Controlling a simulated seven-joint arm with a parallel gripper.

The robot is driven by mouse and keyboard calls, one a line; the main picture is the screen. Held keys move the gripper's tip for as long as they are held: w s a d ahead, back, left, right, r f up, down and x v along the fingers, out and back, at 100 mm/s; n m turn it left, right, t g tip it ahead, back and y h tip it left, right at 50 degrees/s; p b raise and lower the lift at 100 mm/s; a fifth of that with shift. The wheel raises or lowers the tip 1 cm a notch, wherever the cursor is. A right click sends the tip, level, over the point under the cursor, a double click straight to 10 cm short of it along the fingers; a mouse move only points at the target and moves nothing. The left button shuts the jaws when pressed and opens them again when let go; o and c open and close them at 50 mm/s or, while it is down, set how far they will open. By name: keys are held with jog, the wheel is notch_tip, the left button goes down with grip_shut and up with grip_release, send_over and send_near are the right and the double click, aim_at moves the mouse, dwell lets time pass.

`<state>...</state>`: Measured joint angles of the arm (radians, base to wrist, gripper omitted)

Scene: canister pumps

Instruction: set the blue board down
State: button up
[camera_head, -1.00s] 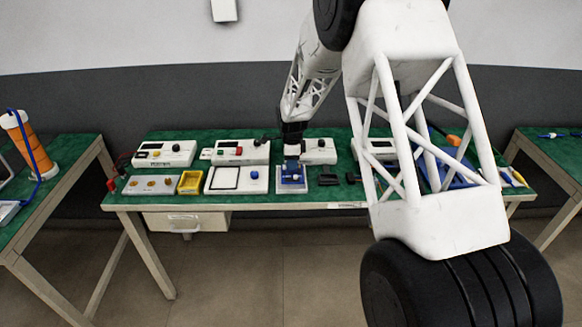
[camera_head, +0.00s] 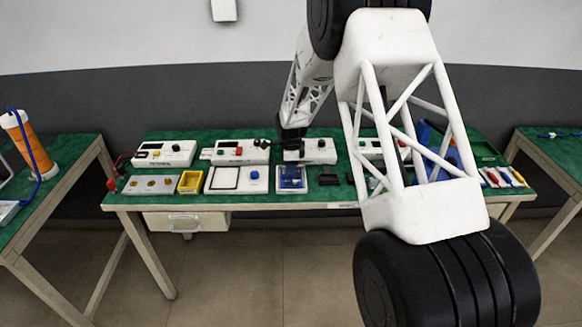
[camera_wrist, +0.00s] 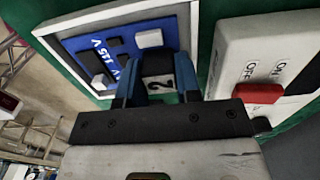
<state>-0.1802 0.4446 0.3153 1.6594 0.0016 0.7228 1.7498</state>
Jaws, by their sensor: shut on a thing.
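The blue board (camera_head: 291,183) is at the front middle of the green bench, within the outline of a pale frame (camera_head: 280,191). My gripper (camera_wrist: 160,88) has two blue fingers shut on a dark grey block at the board's near edge. In the head view my gripper (camera_head: 293,160) is just above and behind the board. I cannot tell whether the board rests fully on the frame's floor.
A white box with a red switch (camera_wrist: 262,93) marked ON and OFF is close beside my gripper. A white tray with a blue knob (camera_head: 254,174) is left of the board, and a black part (camera_head: 328,179) is right. A yellow bin (camera_head: 191,181) stands farther left.

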jog(key=shift+f, duration=0.15)
jog(key=o, duration=1)
notch_tip(320, 180, up, 12)
jog(key=shift+r, duration=0.1)
dwell(0.5)
dwell(0.6)
